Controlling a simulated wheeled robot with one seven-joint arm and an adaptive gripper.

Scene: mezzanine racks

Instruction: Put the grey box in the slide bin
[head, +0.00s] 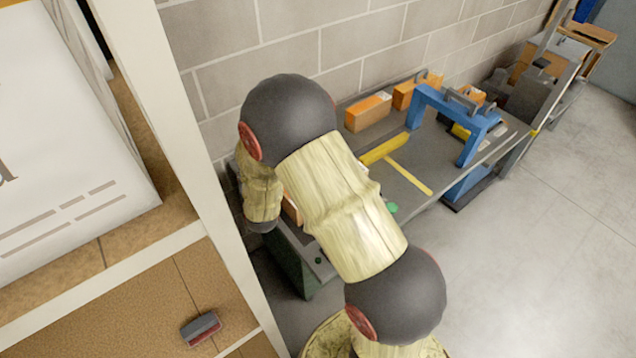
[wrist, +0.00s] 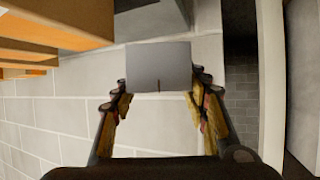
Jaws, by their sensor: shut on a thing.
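My gripper (wrist: 159,92) shows in the wrist view, with its fingers on either side of the lower part of a plain grey box (wrist: 158,66). It is shut on the box, which is held in front of a pale block wall. In the head view my arm bends in the middle of the picture and hides the gripper and the box. I cannot pick out the slide bin for certain in either view.
A workbench (head: 415,155) along the block wall carries orange boxes (head: 368,112) and a blue frame (head: 455,108). A wooden shelf (head: 150,285) at left holds a large white carton (head: 65,130) and a small grey-and-red object (head: 201,328). The floor at right is clear.

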